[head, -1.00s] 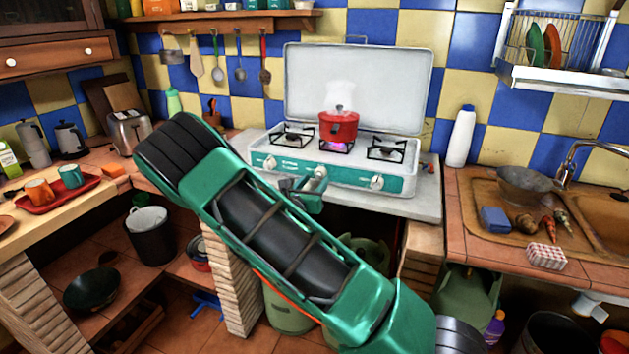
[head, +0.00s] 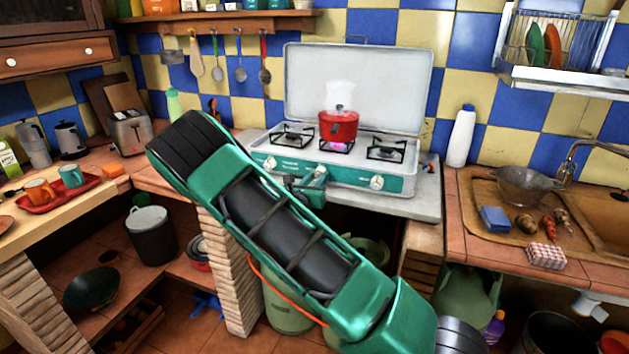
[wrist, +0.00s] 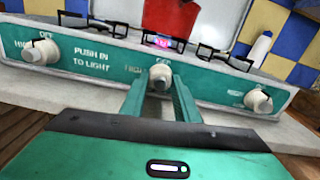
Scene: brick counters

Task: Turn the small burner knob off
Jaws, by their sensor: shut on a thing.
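The white camping stove (head: 345,160) has a green front panel with three pale knobs. The left knob (wrist: 42,52) and right knob (wrist: 257,101) stand free on either side. My gripper (wrist: 160,82) is shut on the middle knob (wrist: 160,74), one green finger on each side of it. In the head view my gripper (head: 317,182) is at the middle of the panel and mostly covers that knob. A red pot (head: 338,126) sits on the middle burner, and a purplish flame glow (wrist: 163,42) shows beneath it. The knob's exact angle is hard to tell.
The raised stove lid (head: 355,80) stands behind the burners. A white bottle (head: 461,137) is to the stove's right. A toaster (head: 130,131) and a red tray (head: 48,199) are on the left counter. My arm crosses open space in front of the counter.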

